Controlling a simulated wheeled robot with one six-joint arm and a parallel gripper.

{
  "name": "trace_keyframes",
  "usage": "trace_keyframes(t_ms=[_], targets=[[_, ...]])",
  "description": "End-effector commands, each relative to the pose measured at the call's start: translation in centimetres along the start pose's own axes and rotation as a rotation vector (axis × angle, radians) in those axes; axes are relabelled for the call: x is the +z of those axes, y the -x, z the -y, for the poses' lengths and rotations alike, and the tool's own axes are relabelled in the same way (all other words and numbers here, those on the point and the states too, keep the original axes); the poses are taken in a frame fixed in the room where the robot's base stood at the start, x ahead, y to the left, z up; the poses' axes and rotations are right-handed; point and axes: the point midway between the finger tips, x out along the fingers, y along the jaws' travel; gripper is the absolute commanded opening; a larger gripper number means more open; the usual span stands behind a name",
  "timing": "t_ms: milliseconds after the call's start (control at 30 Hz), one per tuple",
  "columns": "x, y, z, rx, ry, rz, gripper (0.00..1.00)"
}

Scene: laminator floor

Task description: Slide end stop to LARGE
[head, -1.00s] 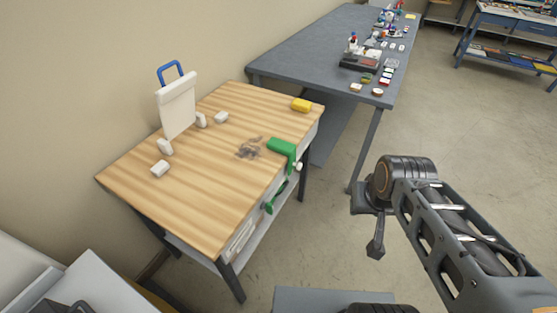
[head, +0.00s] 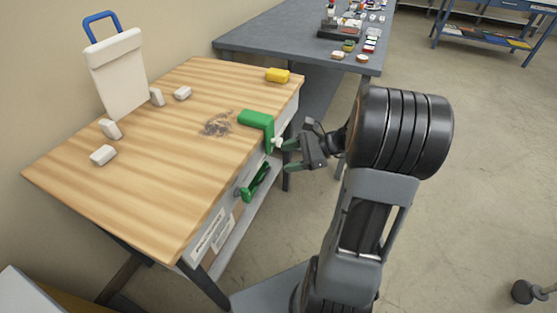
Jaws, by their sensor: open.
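No part is clearly marked as the end stop, and no LARGE mark can be read. A green bracket-like clamp (head: 256,119) sits over the right edge of the wooden bench top, with a small pale knob (head: 277,142) below its outer end. A second green piece (head: 256,181) hangs lower on the bench's front side. My gripper (head: 289,155) is open, its fingertips pointing left beside the pale knob. Whether a fingertip touches the knob cannot be told. Nothing shows between the fingers.
The wooden bench (head: 130,195) carries a white board with a blue handle (head: 118,72), several small white blocks (head: 103,155), a dark smudge (head: 216,126) and a yellow block (head: 277,75). A grey table (head: 270,35) stands behind. The floor at right is mostly open.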

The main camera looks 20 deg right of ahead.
Motion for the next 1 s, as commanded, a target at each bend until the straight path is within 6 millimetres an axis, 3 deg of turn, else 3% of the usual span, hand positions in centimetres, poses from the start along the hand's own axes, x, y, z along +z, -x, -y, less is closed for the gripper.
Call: trace_keyframes(t_ms=[33, 100, 300, 467, 1000], targets=[[-3.7, 0.5, 0.7, -0.095, -0.096, 0.067, 0.61], [-6.2, 1.9, 1.9, -0.208, -0.194, 0.152, 0.61], [-10.6, 5.2, 3.6, -0.413, -0.34, 0.309, 0.61], [-11.2, 5.1, 4.5, -0.459, -0.368, 0.347, 0.61], [-8.9, -3.0, 9.2, -0.46, -0.367, 0.345, 0.61]])
